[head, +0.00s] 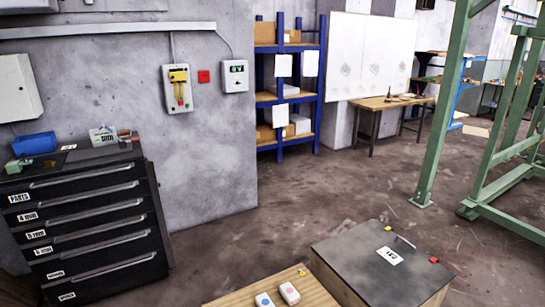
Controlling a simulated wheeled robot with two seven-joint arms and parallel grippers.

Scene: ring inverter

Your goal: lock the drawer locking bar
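A black drawer cabinet (85,222) with labelled drawers and long grey handles stands at the left against the concrete wall. The top label reads "PARTS". All the visible drawer fronts look shut and flush. Neither of my grippers is in view.
A dark-topped box (375,265) and a wooden surface (275,290) with two small devices stand at the front. Blue shelves (288,95) and green posts (440,120) stand farther back. The middle floor is clear.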

